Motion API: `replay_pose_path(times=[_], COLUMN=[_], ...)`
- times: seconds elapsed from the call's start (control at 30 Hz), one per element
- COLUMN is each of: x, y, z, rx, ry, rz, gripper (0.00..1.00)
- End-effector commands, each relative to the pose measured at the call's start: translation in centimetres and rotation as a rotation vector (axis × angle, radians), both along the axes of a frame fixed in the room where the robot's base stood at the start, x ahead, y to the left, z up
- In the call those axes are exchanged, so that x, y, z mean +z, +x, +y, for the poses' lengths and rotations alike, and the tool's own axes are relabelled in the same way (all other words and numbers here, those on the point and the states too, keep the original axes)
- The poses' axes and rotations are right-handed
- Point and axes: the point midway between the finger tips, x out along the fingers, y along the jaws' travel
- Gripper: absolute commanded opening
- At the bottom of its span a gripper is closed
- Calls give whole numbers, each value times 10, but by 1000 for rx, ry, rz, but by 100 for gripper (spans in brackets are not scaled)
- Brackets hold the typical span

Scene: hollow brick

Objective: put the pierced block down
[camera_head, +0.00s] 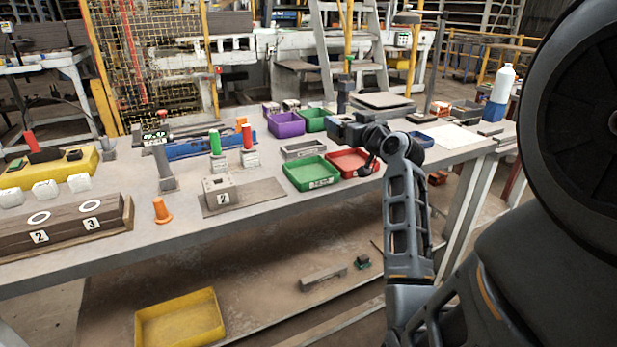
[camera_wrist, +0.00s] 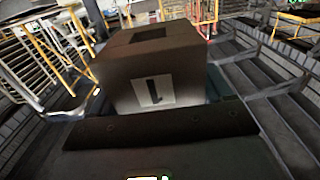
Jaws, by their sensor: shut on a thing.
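The pierced block (camera_wrist: 128,77) is a brown block with a dark square opening in its top face and a white label reading 1 on its near face. It fills the middle of the wrist view. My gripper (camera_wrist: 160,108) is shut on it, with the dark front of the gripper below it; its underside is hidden. In the head view my arm reaches over the right part of the bench, and I cannot make out the held block there. A similar grey block marked 2 (camera_head: 219,190) stands on a flat plate (camera_head: 258,193) on the bench (camera_head: 300,220).
A green tray (camera_head: 312,174) and a red tray (camera_head: 352,161) sit right of the plate. Red and green posts stand behind the plate. Bare bench lies along the front edge.

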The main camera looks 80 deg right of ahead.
Motion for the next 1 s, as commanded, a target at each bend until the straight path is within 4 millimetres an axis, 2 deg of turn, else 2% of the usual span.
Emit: replay_pose_path(times=[0.03, 0.1, 0.2, 0.27, 0.7, 0.83, 1.0], x=[1, 2, 0, -5, -55, -63, -78], y=[-12, -20, -18, -11, 71, 82, 85], z=[-6, -10, -10, -7, 19, 22, 23], rx=[-2, 3, 11, 12, 11, 9, 8], ry=[-6, -11, -13, -13, -13, -14, -12], rz=[-4, -4, -3, -3, -3, -4, -3], gripper=[36, 36, 36, 36, 36, 36, 36])
